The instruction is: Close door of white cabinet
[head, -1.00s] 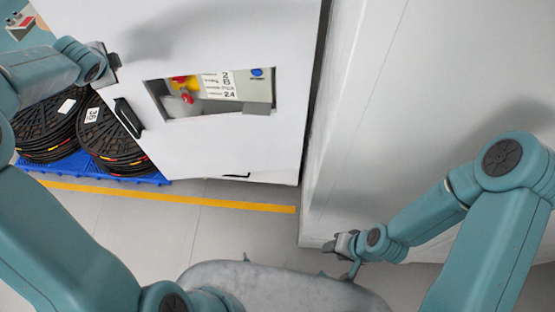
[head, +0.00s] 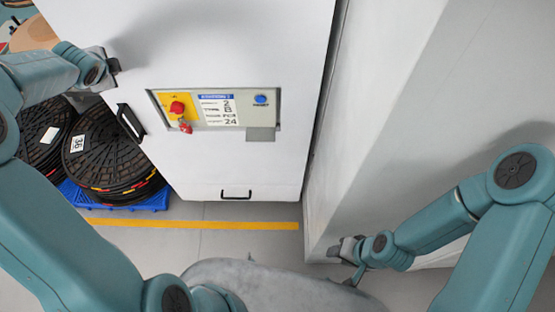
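The white cabinet door (head: 215,165) fills the middle of the head view. It has a black side handle (head: 131,123), and a cut-out shows a control panel (head: 217,111) with a red knob and a blue button. A narrow dark gap runs along its right edge, beside the white cabinet side (head: 345,170). My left gripper (head: 112,65) is at the door's upper left edge, seemingly touching it; its fingers are too hidden to tell open or shut. My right gripper (head: 338,250) is low near the bottom of the white cabinet side, small in view, with nothing visible in it.
Stacks of black reels (head: 105,150) sit on a blue pallet (head: 150,201) left of the door. A yellow floor line (head: 200,224) crosses in front. The grey floor (head: 160,245) before the door is clear.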

